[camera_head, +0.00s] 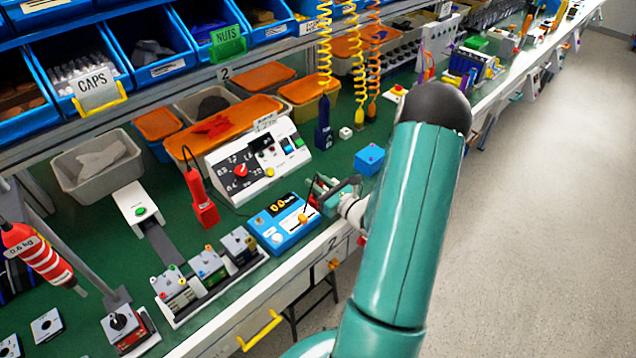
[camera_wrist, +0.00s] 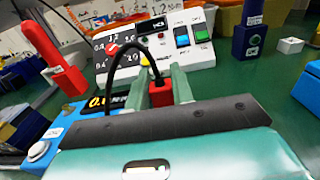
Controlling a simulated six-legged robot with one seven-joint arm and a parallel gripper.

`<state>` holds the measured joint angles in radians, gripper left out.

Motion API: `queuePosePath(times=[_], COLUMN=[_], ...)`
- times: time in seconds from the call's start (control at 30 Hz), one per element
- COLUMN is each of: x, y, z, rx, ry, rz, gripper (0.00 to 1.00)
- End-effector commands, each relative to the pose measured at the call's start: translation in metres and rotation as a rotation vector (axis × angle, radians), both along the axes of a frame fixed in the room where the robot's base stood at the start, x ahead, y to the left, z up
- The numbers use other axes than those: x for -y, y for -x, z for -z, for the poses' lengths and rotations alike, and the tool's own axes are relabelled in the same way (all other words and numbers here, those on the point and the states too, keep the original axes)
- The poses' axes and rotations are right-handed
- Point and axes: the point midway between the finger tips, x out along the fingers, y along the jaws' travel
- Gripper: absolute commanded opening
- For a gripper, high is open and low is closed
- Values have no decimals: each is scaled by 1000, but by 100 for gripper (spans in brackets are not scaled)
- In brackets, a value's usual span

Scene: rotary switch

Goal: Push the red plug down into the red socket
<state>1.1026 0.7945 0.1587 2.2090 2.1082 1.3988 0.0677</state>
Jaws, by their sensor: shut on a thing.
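The red plug (camera_wrist: 161,94) is held between the two green fingers of my gripper (camera_wrist: 160,82) in the wrist view. A black cable loops up from its top and bends down to the left. The meter box also shows in the wrist view (camera_wrist: 74,113), partly behind the gripper body. I cannot make out the red socket; the gripper hides the area below the plug. I cannot tell whether the plug touches anything beneath.
A white sloped panel (camera_head: 279,160) with a red rotary knob stands behind the meter. A blue box (camera_head: 369,159) is to the right. Small modules (camera_head: 209,263) line the front left. The bench edge is close in front.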

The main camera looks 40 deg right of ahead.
Motion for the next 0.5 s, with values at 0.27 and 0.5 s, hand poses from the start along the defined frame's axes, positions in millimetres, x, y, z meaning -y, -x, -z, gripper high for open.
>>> queuePosePath(times=[0.27, 0.5], x=[0, 0], y=[0, 0], z=[0, 4], rx=[0, 0], ry=[0, 0], rz=[0, 0], gripper=[0, 0])
